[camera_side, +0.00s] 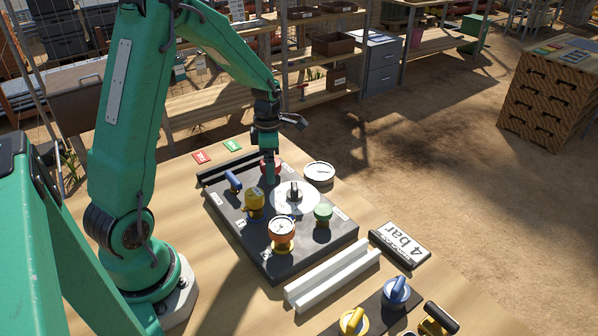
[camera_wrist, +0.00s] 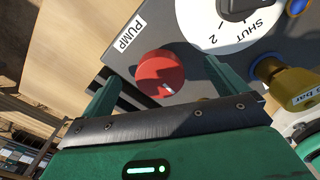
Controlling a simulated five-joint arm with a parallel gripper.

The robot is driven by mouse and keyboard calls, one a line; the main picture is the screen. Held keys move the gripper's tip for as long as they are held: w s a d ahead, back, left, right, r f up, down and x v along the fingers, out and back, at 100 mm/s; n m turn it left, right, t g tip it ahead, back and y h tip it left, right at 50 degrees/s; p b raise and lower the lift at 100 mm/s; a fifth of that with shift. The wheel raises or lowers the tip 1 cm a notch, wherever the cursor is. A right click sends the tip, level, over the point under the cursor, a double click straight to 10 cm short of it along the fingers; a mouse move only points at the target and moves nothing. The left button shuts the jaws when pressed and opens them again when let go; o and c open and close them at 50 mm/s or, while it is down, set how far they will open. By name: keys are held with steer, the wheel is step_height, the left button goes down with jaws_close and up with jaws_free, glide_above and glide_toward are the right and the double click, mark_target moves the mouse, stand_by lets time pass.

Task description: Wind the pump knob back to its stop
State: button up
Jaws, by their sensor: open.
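The red pump knob (camera_wrist: 160,75) is round, with a short white mark on its face. In the wrist view it sits beside the white PUMP label (camera_wrist: 131,32) on the dark panel (camera_wrist: 112,58). My gripper (camera_wrist: 161,88) is open, with one green finger on each side of the knob in that view. I cannot tell whether either finger touches it. In the side view my gripper (camera_side: 269,171) points down at the panel's back edge, partly hiding the red knob (camera_side: 277,167).
A white dial (camera_side: 309,203) with a dark centre knob is close by, marked SHUT in the wrist view. A "4 bar" sign (camera_side: 402,243) lies right.

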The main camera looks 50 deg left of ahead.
steer(key=shift+r, duration=3.5)
steer(key=shift+r, duration=0.15)
step_height(320, 180, up, 8)
steer(key=shift+f, duration=0.2)
